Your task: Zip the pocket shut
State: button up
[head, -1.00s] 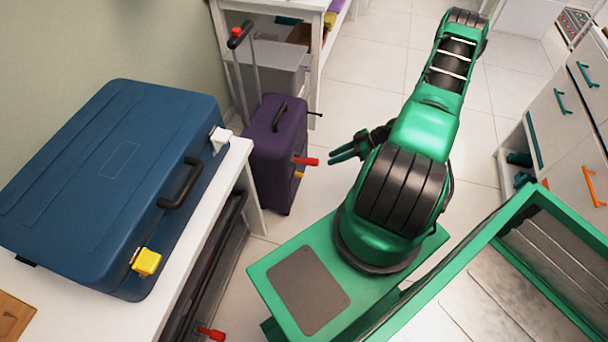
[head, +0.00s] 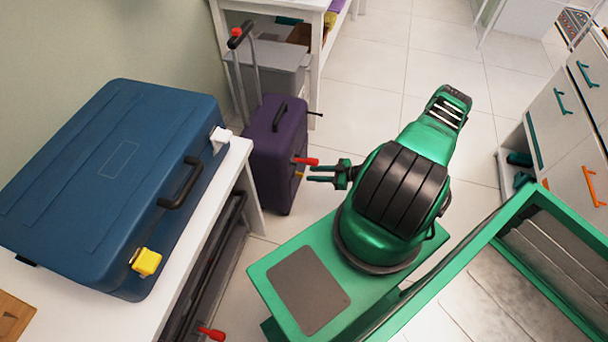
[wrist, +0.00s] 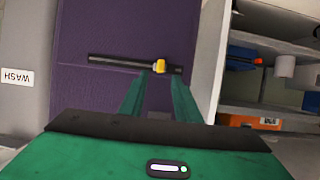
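The purple suitcase (head: 276,150) stands upright on the floor, and its front face fills the middle of the wrist view (wrist: 120,35). A dark zip track (wrist: 115,61) runs across that face, with a yellow zip pull (wrist: 159,66) towards its right part. The yellow pull also shows small in the head view (head: 299,175). My gripper (head: 310,174) points at the suitcase front with its fingers apart and empty. In the wrist view the fingertips (wrist: 159,77) lie either side of the pull's line. I cannot tell how far short of the pull they are.
A white bench (head: 215,205) with a blue case (head: 105,185) stands at left. Grey bin (head: 275,80) and white shelving lie behind. Open floor (head: 370,85) lies beyond my arm.

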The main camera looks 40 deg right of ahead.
aim_at(302, 174)
jog(key=shift+x, duration=2.55)
grip_shut()
